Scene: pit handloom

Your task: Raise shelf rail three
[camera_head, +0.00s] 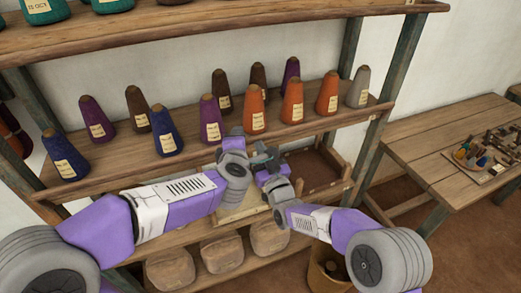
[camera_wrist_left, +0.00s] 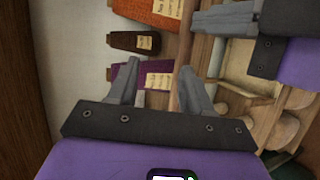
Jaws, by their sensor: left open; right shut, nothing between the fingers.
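A wooden shelf rack holds labelled yarn cones; no rail is marked as number three. My right gripper (camera_head: 265,158) is shut and empty, close beside the left one and just below the shelf edge. The arms hide part of the edge.
An upper shelf (camera_head: 200,28) holds more cones. Below are an open wooden tray (camera_head: 315,170) and several rounded brown bundles (camera_head: 222,254). A bucket (camera_head: 325,270) stands on the floor. A wooden table (camera_head: 450,150) with a plate of small items (camera_head: 475,157) is at the right.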

